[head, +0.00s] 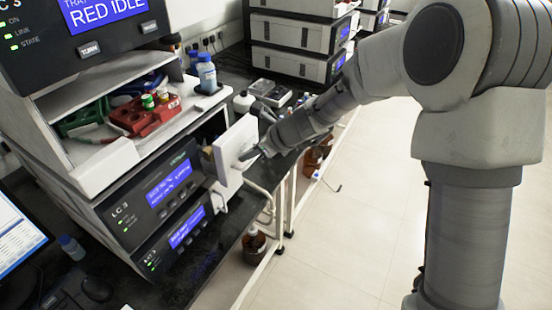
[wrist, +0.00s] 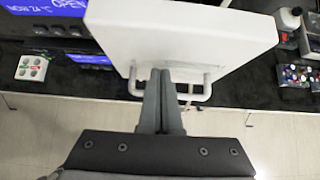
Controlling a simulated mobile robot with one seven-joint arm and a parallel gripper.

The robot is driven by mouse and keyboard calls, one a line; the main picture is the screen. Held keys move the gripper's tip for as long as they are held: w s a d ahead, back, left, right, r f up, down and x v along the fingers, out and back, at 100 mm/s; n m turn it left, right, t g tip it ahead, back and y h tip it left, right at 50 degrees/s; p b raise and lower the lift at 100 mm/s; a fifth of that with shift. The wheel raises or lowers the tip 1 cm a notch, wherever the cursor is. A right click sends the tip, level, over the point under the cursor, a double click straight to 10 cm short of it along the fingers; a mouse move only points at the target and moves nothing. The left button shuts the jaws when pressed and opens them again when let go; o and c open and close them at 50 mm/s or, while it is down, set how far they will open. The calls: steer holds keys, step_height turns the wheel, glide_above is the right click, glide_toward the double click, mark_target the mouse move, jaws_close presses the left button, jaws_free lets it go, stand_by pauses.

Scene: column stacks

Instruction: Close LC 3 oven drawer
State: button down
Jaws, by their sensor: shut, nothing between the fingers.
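The LC 3 oven drawer (head: 236,152) is a white box-like front standing out from the right side of the LC 3 stack, so it is open. Its front and wire handle (wrist: 205,88) show in the wrist view, where the blue display beside it reads OPEN. My gripper (head: 262,150) is at the drawer's outer face. In the wrist view my gripper (wrist: 160,75) has its two fingers shut together with nothing between them. The fingertips lie against or just in front of the drawer face, between the handle's ends; contact is unclear.
Above the drawer, a white shelf (head: 100,165) holds a red rack (head: 140,115) and a green one. A blue-capped bottle (head: 206,73) stands behind. The black bench (head: 205,265) runs below, with a brown bottle (head: 254,243) under it. The pale floor at right is clear beyond my arm.

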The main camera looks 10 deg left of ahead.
steer(key=w+a+p, duration=0.1)
steer(key=a, duration=0.3)
steer(key=w+a+p, duration=0.1)
steer(key=a, duration=0.2)
steer(key=shift+w+p, duration=0.3)
steer(key=shift+p, duration=0.05)
steer(key=shift+a+r, duration=0.1)
steer(key=shift+a, duration=0.05)
steer(key=shift+a+r, duration=0.1)
steer(key=shift+r, duration=0.05)
